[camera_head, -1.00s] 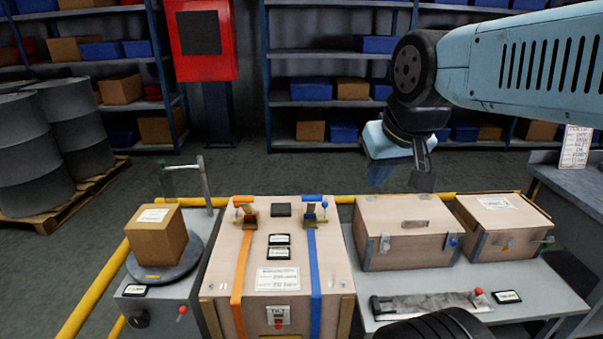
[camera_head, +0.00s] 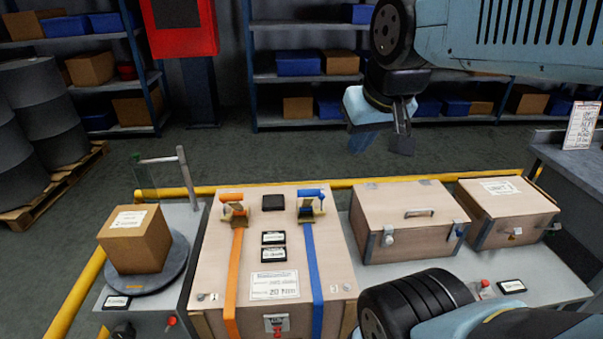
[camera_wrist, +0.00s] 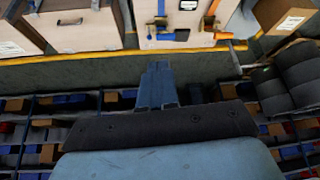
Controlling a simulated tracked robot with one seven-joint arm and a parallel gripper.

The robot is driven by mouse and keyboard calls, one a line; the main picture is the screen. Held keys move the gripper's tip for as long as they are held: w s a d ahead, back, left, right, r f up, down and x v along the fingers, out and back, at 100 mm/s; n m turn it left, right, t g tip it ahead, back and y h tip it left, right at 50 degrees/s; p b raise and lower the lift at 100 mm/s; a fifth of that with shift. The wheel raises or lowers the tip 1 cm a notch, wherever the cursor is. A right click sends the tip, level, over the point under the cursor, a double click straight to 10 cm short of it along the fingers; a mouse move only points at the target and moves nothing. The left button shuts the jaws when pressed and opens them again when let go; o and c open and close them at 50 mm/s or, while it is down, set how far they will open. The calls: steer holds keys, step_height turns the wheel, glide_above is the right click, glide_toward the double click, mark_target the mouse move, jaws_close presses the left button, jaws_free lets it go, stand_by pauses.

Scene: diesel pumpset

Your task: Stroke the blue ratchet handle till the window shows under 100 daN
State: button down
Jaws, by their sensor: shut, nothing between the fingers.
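The blue ratchet handle (camera_head: 311,193) lies at the top of the blue strap (camera_head: 312,262) on the large wooden crate (camera_head: 208,262). An orange ratchet handle (camera_head: 232,196) sits to its left, on an orange strap. Two small dark windows (camera_head: 273,238) lie between the straps; their figures are too small to read. My gripper (camera_head: 403,145) is shut and empty, in the air behind and to the right of the crate, apart from the handle. In the wrist view my gripper (camera_wrist: 157,82) points toward the crate, with the blue ratchet (camera_wrist: 172,35) beyond its tips.
Two smaller wooden cases (camera_head: 408,205) stand on the bench right of the crate. A cardboard box (camera_head: 135,240) sits on a round plate at left. A yellow rail (camera_head: 350,182) runs behind the bench. The air above the crate is clear.

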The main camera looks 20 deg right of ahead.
steer(key=w+f+g, duration=0.1)
steer(key=w+f, duration=0.3)
steer(key=w, duration=0.5)
steer(key=w+f+m+g, duration=0.1)
steer(key=w+f, duration=0.3)
steer(key=w, duration=0.5)
steer(key=w+f+m+g, duration=0.1)
steer(key=w+f+g, duration=0.1)
steer(key=w+f, duration=0.3)
steer(key=w, duration=0.4)
steer(key=shift+w, duration=0.4)
steer(key=shift+d, duration=0.1)
glide_above(307, 199)
steer(key=w+d, duration=0.1)
steer(key=w, duration=0.2)
steer(key=f, duration=1.2)
steer(key=shift+s+d+f, duration=0.15)
steer(key=shift+d+f, duration=0.05)
steer(key=shift+f, duration=0.2)
steer(key=shift+s+f, duration=0.15)
steer(key=shift+s, duration=0.05)
steer(key=shift+a, duration=0.15)
